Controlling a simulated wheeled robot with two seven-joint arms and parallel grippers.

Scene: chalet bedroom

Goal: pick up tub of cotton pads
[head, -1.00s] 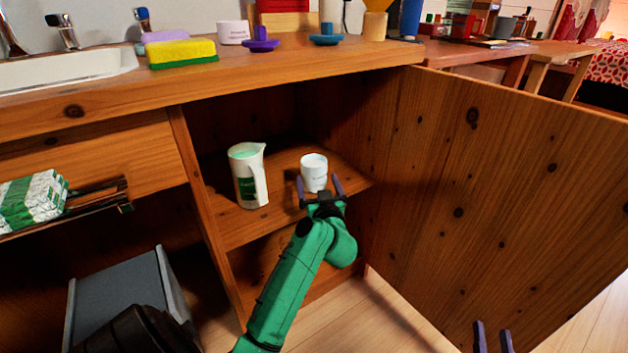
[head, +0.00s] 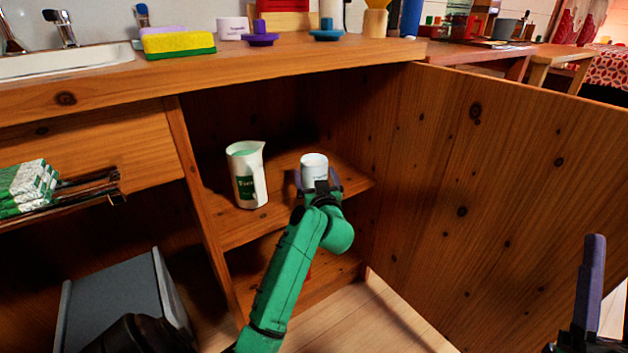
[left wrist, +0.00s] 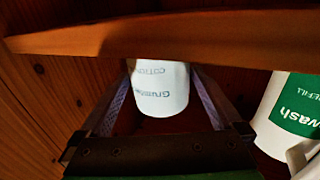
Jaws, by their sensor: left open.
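The tub of cotton pads (head: 313,165) is a small white cup-shaped tub with dark lettering, standing upright on the cabinet's inner shelf. My left gripper (head: 318,180) is open, with one purple finger on either side of the tub's front. In the left wrist view the tub (left wrist: 160,92) appears upside down between the two fingers (left wrist: 163,75), with no clear grip on it. The palm hides part of the tub in the head view. My right gripper (head: 592,270) shows only in part at the lower right, near the open door.
A white refill jug with a green label (head: 247,175) stands on the shelf left of the tub; it also shows in the left wrist view (left wrist: 290,110). The cabinet door (head: 500,190) stands open at right. The counter edge (head: 270,65) runs above. A grey box (head: 115,300) is lower left.

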